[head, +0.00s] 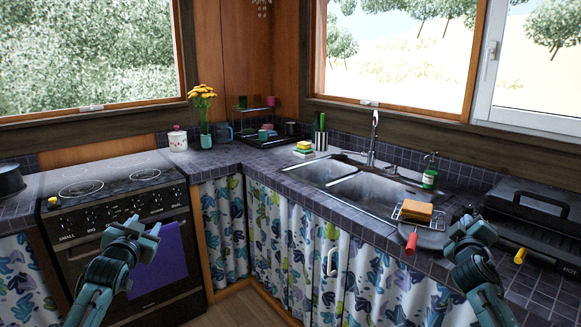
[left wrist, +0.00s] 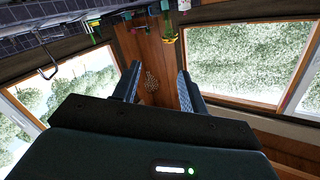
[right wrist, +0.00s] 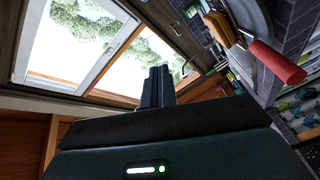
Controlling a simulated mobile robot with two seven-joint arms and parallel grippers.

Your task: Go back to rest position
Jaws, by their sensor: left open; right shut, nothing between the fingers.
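My left gripper (head: 139,238) is raised in front of the oven at the left of the head view. In the left wrist view its two fingers (left wrist: 158,88) stand apart with nothing between them. My right gripper (head: 470,228) is over the counter's front edge at the right, just right of the red-handled pan. In the right wrist view its fingers (right wrist: 158,85) are pressed together, with nothing held.
A pan with a red handle (head: 411,243) and a rack bearing a brown block (head: 417,210) lie near my right gripper. A black grill (head: 537,222) stands right of it. The stove (head: 115,190) with a purple towel (head: 160,256) is behind my left gripper. The sink (head: 367,193) is between.

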